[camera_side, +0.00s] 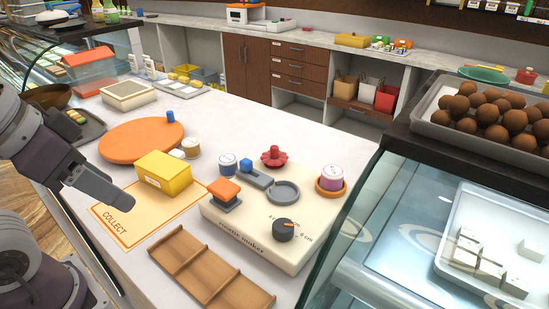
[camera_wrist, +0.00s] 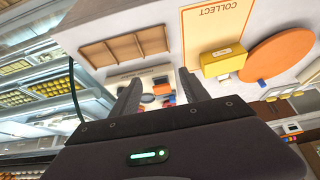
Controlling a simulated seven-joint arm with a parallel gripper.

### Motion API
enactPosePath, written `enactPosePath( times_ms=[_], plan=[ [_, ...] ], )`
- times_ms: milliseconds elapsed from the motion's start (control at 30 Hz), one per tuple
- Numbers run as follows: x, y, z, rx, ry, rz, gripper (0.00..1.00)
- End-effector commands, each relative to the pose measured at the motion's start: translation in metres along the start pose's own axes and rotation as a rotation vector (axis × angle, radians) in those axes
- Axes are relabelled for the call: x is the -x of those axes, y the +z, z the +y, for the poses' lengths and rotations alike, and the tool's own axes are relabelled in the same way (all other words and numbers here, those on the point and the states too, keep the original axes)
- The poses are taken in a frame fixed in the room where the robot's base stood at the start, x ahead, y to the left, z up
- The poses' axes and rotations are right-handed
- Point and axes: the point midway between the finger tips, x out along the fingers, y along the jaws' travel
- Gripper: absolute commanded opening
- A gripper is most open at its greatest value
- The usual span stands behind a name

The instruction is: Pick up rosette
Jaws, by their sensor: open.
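The rosette (camera_side: 273,158) appears to be the red, flower-shaped piece at the back edge of the cream "rosette maker" board (camera_side: 262,229). In the wrist view the board lies partly behind my fingers, with a small red patch between them that may be the rosette. My gripper (camera_wrist: 159,76) is open, and nothing shows held between its two dark fingers. In the side view my gripper (camera_side: 98,186) is at the left, above the counter near the orange-edged COLLECT mat (camera_side: 113,223), well apart from the rosette.
A yellow box (camera_side: 164,174) stands on the mat. A wooden divided tray (camera_side: 209,268) lies in front; a glass case (camera_side: 400,215) is at right.

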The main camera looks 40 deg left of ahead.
Motion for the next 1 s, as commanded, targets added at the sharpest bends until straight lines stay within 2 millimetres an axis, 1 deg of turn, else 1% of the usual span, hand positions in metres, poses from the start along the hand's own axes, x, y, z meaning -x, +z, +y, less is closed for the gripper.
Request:
enactPosePath(
  times_ms=[33,67,100,167,433,467,533,567,667,700,767,800,867,900,967,1000],
  plan=[
    [0.000,0.000,0.000,0.000,0.000,0.000,0.59],
    [0.000,0.000,0.000,0.000,0.000,0.000,0.65],
    [0.000,0.000,0.000,0.000,0.000,0.000,0.73],
    [0.000,0.000,0.000,0.000,0.000,0.000,0.84],
    [0.000,0.000,0.000,-0.001,0.001,-0.001,0.84],
    [0.001,-0.003,0.000,-0.003,0.004,-0.003,0.84],
    [0.005,-0.019,0.001,-0.022,0.031,-0.026,0.84],
    [0.007,-0.031,0.002,-0.036,0.051,-0.043,0.84],
    [0.009,-0.093,-0.002,-0.117,0.138,-0.116,0.84],
    [0.005,-0.121,-0.005,-0.161,0.172,-0.143,0.84],
    [-0.008,-0.163,-0.012,-0.234,0.213,-0.180,0.84],
    [-0.021,-0.190,-0.016,-0.292,0.232,-0.200,0.84],
    [-0.047,-0.227,-0.022,-0.396,0.252,-0.230,0.84],
    [-0.067,-0.248,-0.024,-0.480,0.260,-0.250,0.84],
    [-0.099,-0.274,-0.023,-0.621,0.266,-0.281,0.84],
    [-0.121,-0.287,-0.020,-0.720,0.269,-0.304,0.84]
  ],
)
